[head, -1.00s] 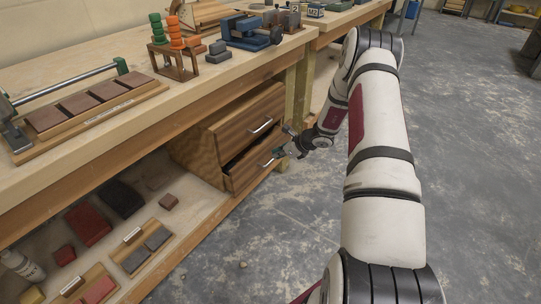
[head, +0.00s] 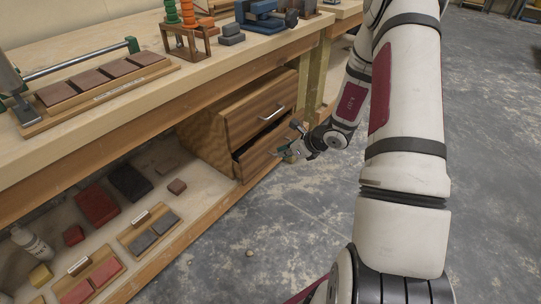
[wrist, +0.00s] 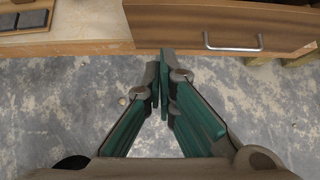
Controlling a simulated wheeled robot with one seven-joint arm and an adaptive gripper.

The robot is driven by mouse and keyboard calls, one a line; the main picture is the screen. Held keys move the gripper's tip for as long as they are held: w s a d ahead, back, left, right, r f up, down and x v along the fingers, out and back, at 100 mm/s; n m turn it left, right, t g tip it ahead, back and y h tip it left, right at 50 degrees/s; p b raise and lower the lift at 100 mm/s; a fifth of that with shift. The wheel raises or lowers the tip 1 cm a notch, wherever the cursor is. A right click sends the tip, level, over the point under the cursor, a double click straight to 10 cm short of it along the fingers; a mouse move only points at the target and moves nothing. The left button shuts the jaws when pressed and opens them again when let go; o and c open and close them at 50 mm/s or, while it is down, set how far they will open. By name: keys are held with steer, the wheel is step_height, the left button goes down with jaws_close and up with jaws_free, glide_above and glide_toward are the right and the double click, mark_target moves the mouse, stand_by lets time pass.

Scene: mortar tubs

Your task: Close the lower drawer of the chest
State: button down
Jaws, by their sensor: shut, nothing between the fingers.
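The wooden chest (head: 205,138) stands on the shelf under the workbench. Its upper drawer (head: 250,112) is shut and has a metal bar handle. The lower drawer (head: 250,164) stands slightly out, with a dark gap along its top edge. My gripper (head: 285,155) is shut and empty, at the right part of the lower drawer's front. It hides the lower handle there, and I cannot tell whether it touches. In the wrist view my gripper (wrist: 163,58) points at a wooden drawer front (wrist: 165,25), left of a bar handle (wrist: 232,46).
The workbench top (head: 90,125) runs above the chest, its front edge close over it. Brick pieces and small boards (head: 150,232) lie on the lower shelf to the left. A wooden leg (head: 316,80) stands right of the chest.

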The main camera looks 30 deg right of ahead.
mark_target(252, 152)
steer(key=shift+w+a+r+b+x, duration=0.15)
steer(key=shift+w+r+b+x, duration=0.4)
steer(key=shift+x, duration=1.5)
steer(key=shift+w+a+r+b+x, duration=0.15)
steer(key=shift+b+x, duration=0.7)
steer(key=shift+x, duration=1.2)
steer(key=shift+w+a+r+b+x, duration=0.25)
steer(key=shift+b+x, duration=0.45)
steer(key=shift+x, duration=1.35)
steer(key=shift+d+r, duration=0.1)
steer(key=shift+w+a, duration=0.2)
steer(key=shift+w, duration=0.45)
steer(key=shift+w+a, duration=0.25)
steer(key=shift+w, duration=0.45)
steer(key=shift+s, duration=0.15)
